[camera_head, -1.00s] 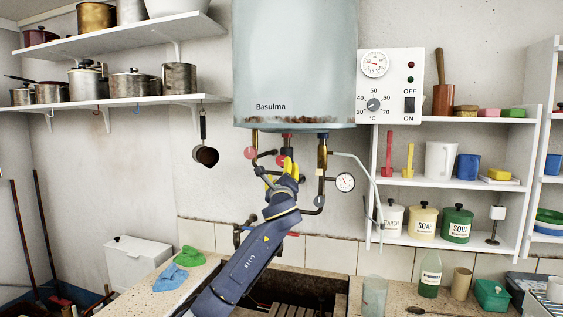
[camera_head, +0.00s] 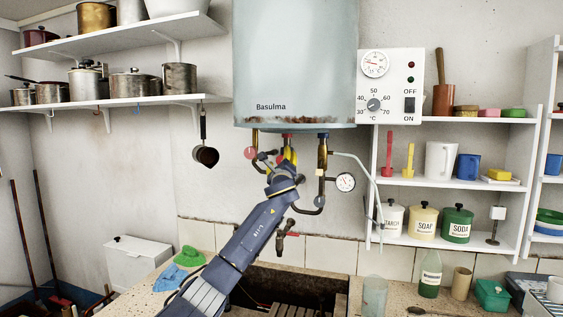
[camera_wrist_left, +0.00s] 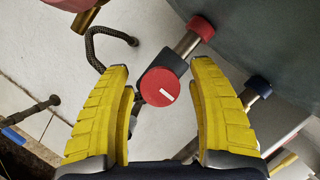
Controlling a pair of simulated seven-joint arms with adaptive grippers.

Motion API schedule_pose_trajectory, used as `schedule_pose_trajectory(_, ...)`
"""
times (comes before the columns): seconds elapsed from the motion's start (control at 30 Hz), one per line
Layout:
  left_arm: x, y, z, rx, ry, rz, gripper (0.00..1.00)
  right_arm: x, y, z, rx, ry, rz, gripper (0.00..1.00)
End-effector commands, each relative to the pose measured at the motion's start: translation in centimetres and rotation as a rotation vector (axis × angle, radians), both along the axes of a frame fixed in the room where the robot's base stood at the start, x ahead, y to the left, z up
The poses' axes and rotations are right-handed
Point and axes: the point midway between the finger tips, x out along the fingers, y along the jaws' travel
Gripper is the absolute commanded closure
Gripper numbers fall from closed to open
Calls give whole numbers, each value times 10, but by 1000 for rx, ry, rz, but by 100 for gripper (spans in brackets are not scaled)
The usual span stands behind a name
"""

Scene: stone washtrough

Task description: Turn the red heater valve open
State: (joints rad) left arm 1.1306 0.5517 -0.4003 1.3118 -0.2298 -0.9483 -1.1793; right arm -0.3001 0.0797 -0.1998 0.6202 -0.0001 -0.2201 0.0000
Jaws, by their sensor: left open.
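The red valve knob (camera_wrist_left: 161,88), a round disc with a white mark, shows in the left wrist view between my yellow fingers. It sits on a dark valve body on a metal pipe with a red collar (camera_wrist_left: 201,28). My left gripper (camera_wrist_left: 160,66) is open, one finger on each side of the knob, with visible gaps. In the head view my left gripper (camera_head: 280,157) is under the heater tank (camera_head: 295,65), near the red collar (camera_head: 287,136), and largely hides the knob there. My right gripper is not in view.
Another red disc (camera_head: 250,153) is on the pipe to the left. A pipe with a pressure gauge (camera_head: 345,182) is to the right. A tap (camera_head: 287,235) is below, over the stone trough. A control box (camera_head: 390,85) and shelves (camera_head: 455,184) stand right.

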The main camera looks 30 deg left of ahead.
Motion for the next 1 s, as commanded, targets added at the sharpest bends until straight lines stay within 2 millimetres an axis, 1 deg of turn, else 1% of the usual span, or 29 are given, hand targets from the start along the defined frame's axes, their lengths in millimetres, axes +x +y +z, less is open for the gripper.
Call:
schedule_pose_trajectory(0.27, 0, 0, 0, 0, 0, 0, 41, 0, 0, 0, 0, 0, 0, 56)
schedule_pose_trajectory(0.73, 0, 0, 0, 0, 0, 0, 96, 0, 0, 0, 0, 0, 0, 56)
schedule_pose_trajectory(1.0, 0, 0, 0, -33, -10, 0, 97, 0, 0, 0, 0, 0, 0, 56)
